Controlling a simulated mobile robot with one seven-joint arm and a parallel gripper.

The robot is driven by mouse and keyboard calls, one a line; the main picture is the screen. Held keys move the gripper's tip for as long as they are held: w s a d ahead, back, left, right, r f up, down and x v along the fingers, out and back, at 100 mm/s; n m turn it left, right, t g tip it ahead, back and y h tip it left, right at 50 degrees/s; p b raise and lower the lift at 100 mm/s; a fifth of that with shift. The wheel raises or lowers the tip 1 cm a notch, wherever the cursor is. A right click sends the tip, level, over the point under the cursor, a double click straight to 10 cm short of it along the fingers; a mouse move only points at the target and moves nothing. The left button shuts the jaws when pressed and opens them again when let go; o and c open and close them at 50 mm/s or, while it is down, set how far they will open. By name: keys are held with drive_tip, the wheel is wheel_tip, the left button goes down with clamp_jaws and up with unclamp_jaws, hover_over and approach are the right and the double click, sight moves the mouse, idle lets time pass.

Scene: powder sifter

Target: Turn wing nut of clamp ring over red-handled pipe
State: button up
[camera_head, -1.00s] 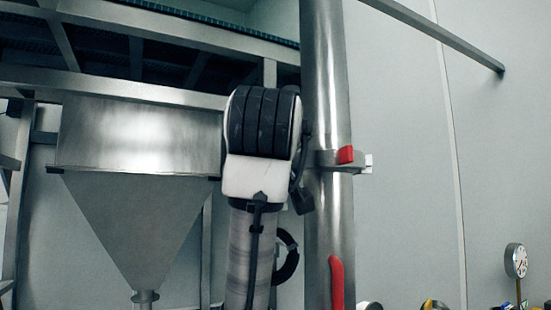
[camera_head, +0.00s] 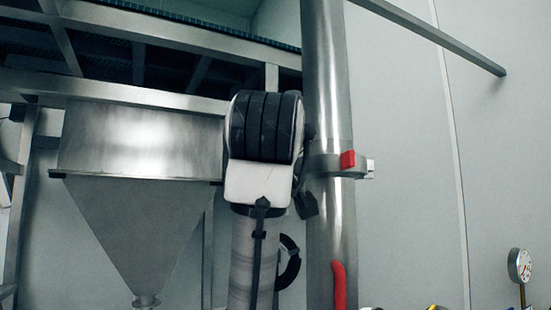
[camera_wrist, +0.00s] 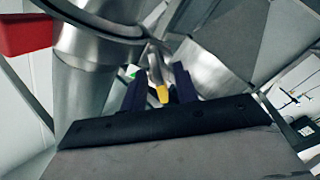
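The steel pipe (camera_head: 328,90) stands upright right of centre in the head view, with a red handle (camera_head: 339,285) low on it. A clamp ring (camera_head: 325,163) with a red block (camera_head: 348,159) goes around the pipe above the handle. In the wrist view the ring (camera_wrist: 95,22) curves across the top left. A metallic wing nut (camera_wrist: 155,64) with a yellow tip below it shows at centre. My gripper (camera_wrist: 160,90) has two dark fingers apart, one on each side of the yellow tip, with small gaps visible. My arm hides the fingers in the head view.
A steel hopper (camera_head: 135,220) hangs left of my arm under a metal frame (camera_head: 130,92). A slanted rail (camera_head: 430,35) crosses the upper right.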

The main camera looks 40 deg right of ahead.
drive_tip(key=b+v, duration=0.7)
drive_tip(key=v, duration=0.6)
drive_tip(key=shift+s+a, duration=0.2)
drive_tip(key=shift+s, duration=0.05)
idle(0.4)
